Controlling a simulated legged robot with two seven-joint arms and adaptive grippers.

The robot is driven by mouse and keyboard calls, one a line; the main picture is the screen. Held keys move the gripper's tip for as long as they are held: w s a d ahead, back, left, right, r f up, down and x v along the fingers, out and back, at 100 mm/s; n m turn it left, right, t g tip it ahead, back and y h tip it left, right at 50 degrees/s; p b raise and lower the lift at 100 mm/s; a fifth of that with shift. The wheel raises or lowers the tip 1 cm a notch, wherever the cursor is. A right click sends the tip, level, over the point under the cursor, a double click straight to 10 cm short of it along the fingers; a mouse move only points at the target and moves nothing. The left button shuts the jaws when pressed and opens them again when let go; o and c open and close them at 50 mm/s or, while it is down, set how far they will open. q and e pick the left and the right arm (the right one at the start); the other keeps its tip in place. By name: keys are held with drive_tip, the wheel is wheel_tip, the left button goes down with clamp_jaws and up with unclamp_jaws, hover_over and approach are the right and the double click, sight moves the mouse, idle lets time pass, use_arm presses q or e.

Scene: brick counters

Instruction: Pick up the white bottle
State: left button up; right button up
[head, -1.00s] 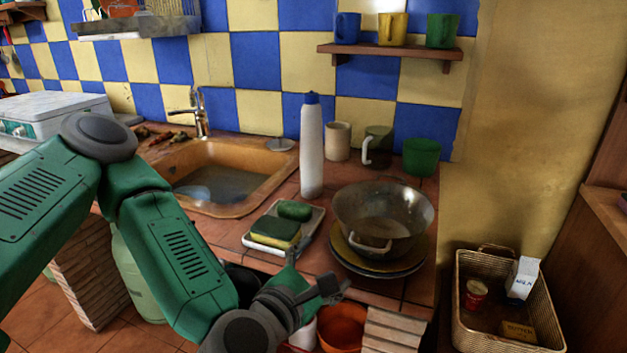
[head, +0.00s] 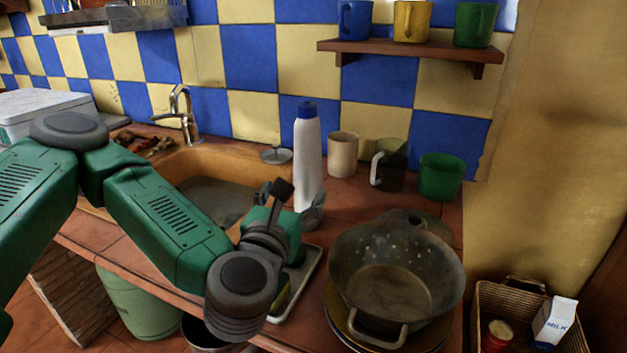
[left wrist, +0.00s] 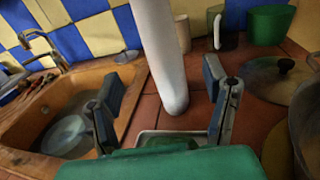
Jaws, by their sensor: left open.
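The white bottle (head: 308,160) with a blue cap stands upright on the tiled counter, to the right of the sink. My left gripper (head: 297,205) is open in front of the bottle's lower part in the head view. In the left wrist view the bottle (left wrist: 160,50) rises beyond and between the two spread fingers of my gripper (left wrist: 165,95). Its base shows on the counter past the fingertips, and the fingers are not closed on it. My right gripper is not in view.
A metal colander (head: 395,280) on stacked plates stands to the right. A beige cup (head: 343,155), a dark mug (head: 391,165) and a green cup (head: 440,177) stand behind. The sink (head: 190,165) is left. A tray (head: 308,283) lies partly behind my wrist.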

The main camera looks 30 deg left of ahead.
sight(301, 176)
use_arm(q)
drive_tip(key=x, duration=0.8)
drive_tip(key=shift+s+b, duration=0.1)
drive_tip(key=shift+b, duration=0.25)
drive_tip(key=x, duration=0.2)
drive_tip(key=f+x, duration=0.1)
drive_tip(key=x, duration=0.1)
drive_tip(key=shift+w, duration=0.55)
drive_tip(key=shift+c, duration=0.4)
drive_tip(key=shift+r, duration=0.1)
drive_tip(key=c, duration=1.3)
